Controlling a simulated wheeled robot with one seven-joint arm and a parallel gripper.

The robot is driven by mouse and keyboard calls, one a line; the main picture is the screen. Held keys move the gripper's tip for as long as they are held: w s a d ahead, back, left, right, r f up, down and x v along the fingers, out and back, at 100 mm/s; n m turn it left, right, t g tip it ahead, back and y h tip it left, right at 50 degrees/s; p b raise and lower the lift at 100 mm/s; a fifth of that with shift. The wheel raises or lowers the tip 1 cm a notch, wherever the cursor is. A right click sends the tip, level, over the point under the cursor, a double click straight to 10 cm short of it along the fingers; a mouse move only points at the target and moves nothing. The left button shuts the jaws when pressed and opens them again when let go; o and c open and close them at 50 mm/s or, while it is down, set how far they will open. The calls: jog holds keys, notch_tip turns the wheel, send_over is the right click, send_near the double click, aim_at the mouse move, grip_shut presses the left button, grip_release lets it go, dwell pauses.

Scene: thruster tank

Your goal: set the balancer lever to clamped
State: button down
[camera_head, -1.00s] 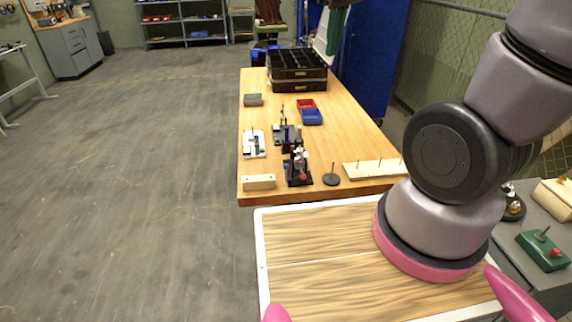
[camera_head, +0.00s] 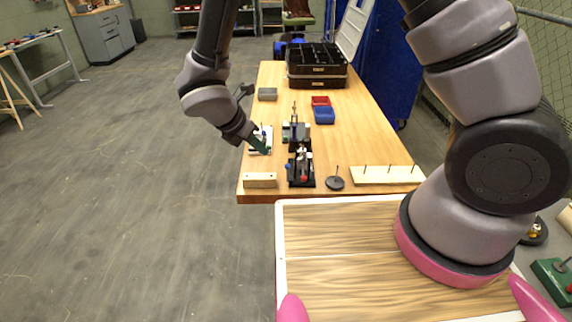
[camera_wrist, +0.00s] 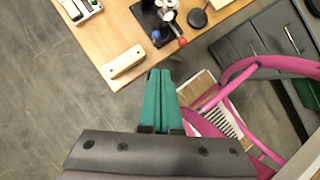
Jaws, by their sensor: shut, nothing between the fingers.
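A black device with silvery parts and a red knob (camera_head: 302,172) stands near the front edge of the wooden table; I cannot tell for certain that it is the balancer. In the wrist view the red knob (camera_wrist: 183,41) and a blue knob (camera_wrist: 156,35) show at its near side. The lever's setting cannot be read. My gripper (camera_head: 265,150) is left of this device, in front of the white device in the head view. In the wrist view its green fingers (camera_wrist: 158,75) are together, with nothing between them, and apart from the red knob.
A pale wooden block (camera_head: 260,180) lies at the table's front left corner. A white device (camera_head: 254,143) is partly hidden behind my gripper. A dark disc with a pin (camera_head: 335,183) and a pegged board (camera_head: 385,175) stand right. A blue bin (camera_head: 324,115) and black crate (camera_head: 316,80) are farther back.

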jog(key=shift+s+a+f+n, duration=0.25)
jog(key=shift+f+n, duration=0.15)
jog(key=shift+f, duration=0.2)
jog(key=shift+s+a+f+n, duration=0.25)
jog(key=shift+f+n, duration=0.15)
jog(key=shift+f, duration=0.2)
jog(key=shift+d, duration=0.1)
jog(key=w+d+f, duration=0.6)
jog(key=w+f, duration=0.1)
jog(key=f, duration=0.2)
jog(key=shift+w, duration=0.15)
